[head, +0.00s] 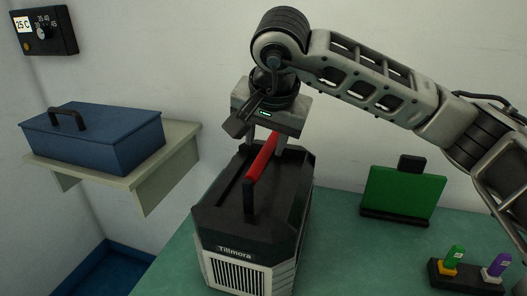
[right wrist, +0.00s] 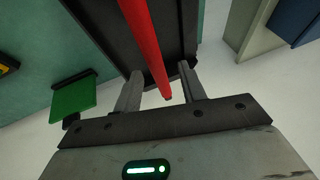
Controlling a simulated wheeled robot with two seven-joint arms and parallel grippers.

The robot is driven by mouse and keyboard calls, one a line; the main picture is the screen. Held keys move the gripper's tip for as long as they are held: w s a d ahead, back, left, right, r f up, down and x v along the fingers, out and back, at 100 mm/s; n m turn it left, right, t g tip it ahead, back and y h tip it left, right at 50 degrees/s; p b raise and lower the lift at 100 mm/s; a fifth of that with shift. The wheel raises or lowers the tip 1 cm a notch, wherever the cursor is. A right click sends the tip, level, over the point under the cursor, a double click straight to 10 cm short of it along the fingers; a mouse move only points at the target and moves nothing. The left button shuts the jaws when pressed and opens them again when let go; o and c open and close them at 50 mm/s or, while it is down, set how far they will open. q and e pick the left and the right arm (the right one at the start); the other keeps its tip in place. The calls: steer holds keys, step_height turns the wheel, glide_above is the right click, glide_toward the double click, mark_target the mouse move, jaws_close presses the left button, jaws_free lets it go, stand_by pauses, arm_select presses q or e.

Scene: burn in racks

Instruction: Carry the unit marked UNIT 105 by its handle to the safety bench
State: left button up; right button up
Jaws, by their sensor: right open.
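A black unit (head: 228,215) with a red handle (head: 262,160) stands upright on a green bench top (head: 335,250). Its front reads "Tillmora" above a pale grille; no UNIT 105 mark is legible. My right gripper (head: 265,142) points down over the far part of the handle, with its fingers apart. In the right wrist view the red handle (right wrist: 146,40) runs between the two open fingers (right wrist: 160,85), with gaps visible on both sides. My left gripper is out of view.
A blue box (head: 120,140) with a black handle sits on a pale wall shelf (head: 165,178) at left. A green panel (head: 400,190) in a black base stands at right. A black holder (head: 465,278) with green and purple pieces is at lower right. A thermostat (head: 45,30) hangs on the wall.

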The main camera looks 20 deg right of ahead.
steer(key=v, duration=0.7)
